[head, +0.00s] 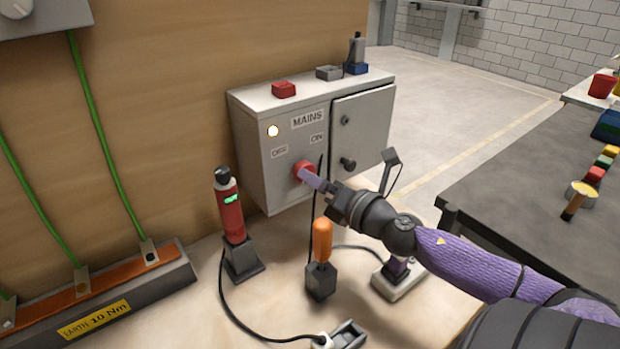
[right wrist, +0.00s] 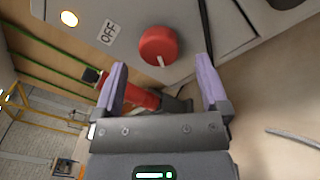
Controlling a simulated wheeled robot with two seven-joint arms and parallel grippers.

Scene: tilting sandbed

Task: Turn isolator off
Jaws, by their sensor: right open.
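The isolator is a round red knob (head: 304,170) on the front of a grey box labelled MAINS (head: 254,165), with OFF marked to its left and ON to its upper right. In the right wrist view the red knob (right wrist: 158,46) shows a white pointer line and lies beyond the fingertips. A round lamp (head: 273,131) on the box glows pale. My right gripper (head: 312,179) is close in front of the knob; its purple fingers are apart in the right wrist view (right wrist: 160,84), with nothing between the tips. My left gripper is not in view.
A red tester (head: 230,212) stands in a holder left of the box. An orange-handled tool (head: 321,240) stands in front of it. An earth bar (head: 90,290) lies at lower left. A dark table (head: 540,180) with several items is at right.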

